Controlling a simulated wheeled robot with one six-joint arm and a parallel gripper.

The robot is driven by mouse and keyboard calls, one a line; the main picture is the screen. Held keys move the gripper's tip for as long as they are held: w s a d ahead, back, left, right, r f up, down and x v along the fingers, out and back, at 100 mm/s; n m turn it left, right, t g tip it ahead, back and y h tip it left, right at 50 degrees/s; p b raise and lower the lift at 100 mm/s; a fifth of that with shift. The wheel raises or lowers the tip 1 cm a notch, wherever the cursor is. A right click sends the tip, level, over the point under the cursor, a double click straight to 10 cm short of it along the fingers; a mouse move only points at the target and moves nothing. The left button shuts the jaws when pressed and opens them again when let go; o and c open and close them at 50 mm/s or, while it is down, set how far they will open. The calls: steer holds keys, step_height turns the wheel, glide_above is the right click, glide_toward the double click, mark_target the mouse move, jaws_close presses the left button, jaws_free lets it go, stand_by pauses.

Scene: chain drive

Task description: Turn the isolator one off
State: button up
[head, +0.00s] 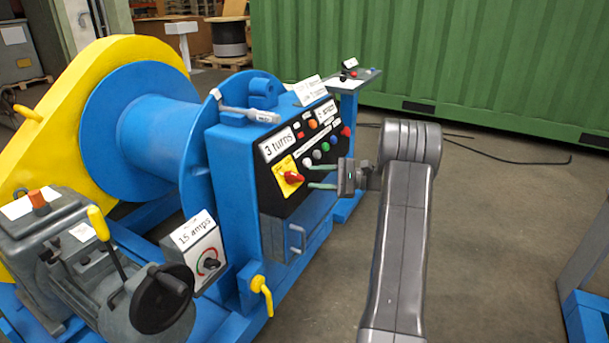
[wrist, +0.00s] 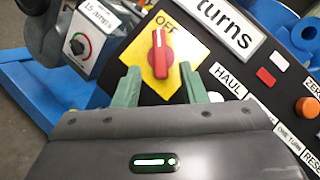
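The isolator is a red rotary knob (head: 292,178) on a yellow plate (head: 283,167) at the panel's near lower end. In the wrist view the knob (wrist: 161,55) stands upright in the picture, aslant to the plate's edges. Its white mark is at the upper end, below the word OFF on the plate (wrist: 178,31). My gripper (head: 309,177) is open and empty, its green fingers pointing at the knob. In the wrist view the fingers (wrist: 159,72) lie either side of the knob's lower end. I cannot tell whether they reach around it; no contact is clear.
The black control panel (head: 262,180) has coloured buttons (head: 317,154) beside the knob and a "3 turns" label (head: 278,144) above it. A grey dial box (head: 203,252) and a yellow handle (head: 262,290) are nearby. Open floor (head: 480,230) lies to the right.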

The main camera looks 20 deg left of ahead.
mark_target(299, 177)
steer(key=p+v, duration=0.1)
steer(key=v, duration=0.7)
steer(key=shift+d+p, duration=0.3)
steer(key=shift+w+a, duration=0.1)
steer(key=b+x, duration=0.3)
steer(key=x, duration=1)
steer(key=shift+a, duration=0.35)
